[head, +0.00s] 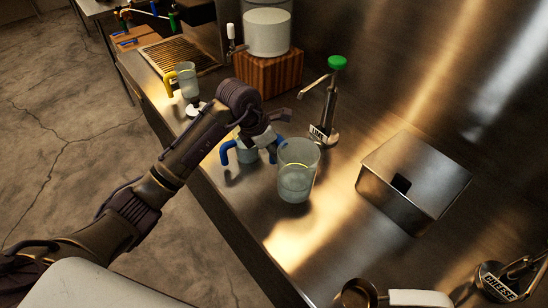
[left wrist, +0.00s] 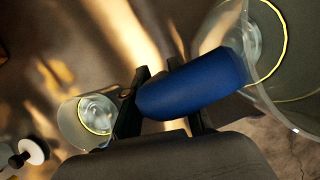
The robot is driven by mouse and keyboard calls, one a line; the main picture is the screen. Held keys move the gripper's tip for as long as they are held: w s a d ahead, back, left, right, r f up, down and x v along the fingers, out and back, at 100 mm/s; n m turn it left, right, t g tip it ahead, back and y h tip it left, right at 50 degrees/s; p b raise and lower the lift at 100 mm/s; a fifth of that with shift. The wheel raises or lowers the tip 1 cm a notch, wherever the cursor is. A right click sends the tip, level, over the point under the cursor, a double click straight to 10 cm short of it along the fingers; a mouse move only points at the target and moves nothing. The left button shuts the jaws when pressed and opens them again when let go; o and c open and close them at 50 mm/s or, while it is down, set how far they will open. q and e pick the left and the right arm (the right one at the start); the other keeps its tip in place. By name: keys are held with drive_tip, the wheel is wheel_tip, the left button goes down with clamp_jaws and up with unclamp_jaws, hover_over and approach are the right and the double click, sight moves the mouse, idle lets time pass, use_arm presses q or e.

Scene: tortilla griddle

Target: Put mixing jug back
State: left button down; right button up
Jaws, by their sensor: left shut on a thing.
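The mixing jug appears to be the large clear jug (head: 298,172) with a blue handle and a yellow ring line, on or just above the steel counter in the middle of the head view. Its clear wall and yellow ring fill the right of the left wrist view (left wrist: 275,60). My left gripper (head: 268,143) is at the jug's left side. In the left wrist view its fingers are closed around the blue handle (left wrist: 195,85). A smaller clear jug (head: 246,154) with a blue handle stands just left of it, partly hidden by my gripper. My right gripper is not in view.
A yellow-handled clear jug (head: 188,84) stands farther left on the counter. Behind are a white dispenser (head: 267,32) on a wooden block (head: 266,72) and a green-topped pump (head: 331,105). A steel box (head: 412,180) is to the right.

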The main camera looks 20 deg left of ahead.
sight(273, 161)
use_arm(q)
drive_tip(key=shift+w+a+f, duration=0.1)
drive_tip(key=shift+f, duration=0.05)
wheel_tip(273, 161, down, 3)
drive_tip(key=shift+r+p, duration=0.1)
drive_tip(key=shift+p, duration=0.75)
drive_tip(key=shift+f, duration=0.6)
drive_tip(key=c, duration=1)
unclamp_jaws()
drive_tip(key=b+v, duration=0.2)
drive_tip(key=v, duration=1)
drive_tip(key=shift+b, duration=0.4)
